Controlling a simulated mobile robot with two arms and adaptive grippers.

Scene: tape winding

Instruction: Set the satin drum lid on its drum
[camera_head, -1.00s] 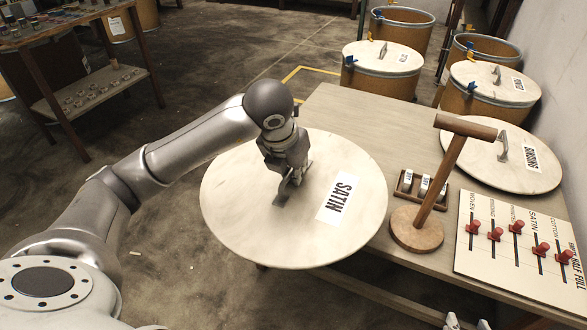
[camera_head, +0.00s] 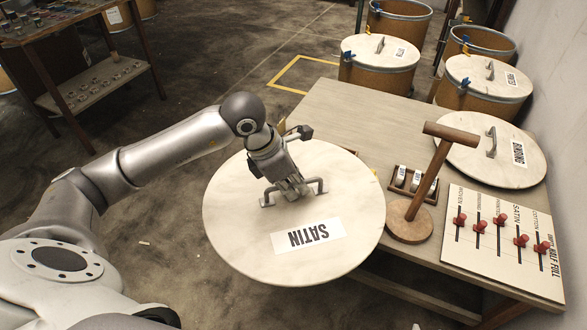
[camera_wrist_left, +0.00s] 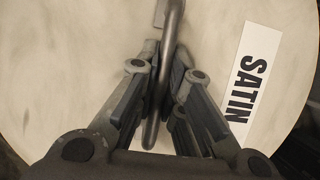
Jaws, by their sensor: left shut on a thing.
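The satin drum lid (camera_head: 240,235) is a large pale disc with a bar handle (camera_head: 318,184) and a white SATIN label. In the head view it is held in the air, overlapping the table's near left edge. My left gripper (camera_head: 292,192) is shut on the handle; the left wrist view shows the handle (camera_wrist_left: 166,70) between its fingers (camera_wrist_left: 165,85). Two open fibre drums stand at the back, one on the left (camera_head: 400,24) and one on the right (camera_head: 483,42). I cannot read which is the satin drum. My right gripper does not show.
Two lidded drums (camera_head: 378,72) (camera_head: 488,90) stand behind the table (camera_head: 345,105). On the table are the BINDING lid (camera_head: 470,160), a wooden T-shaped stand (camera_head: 410,222), a small rack (camera_head: 412,185) and a slider board (camera_head: 500,262).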

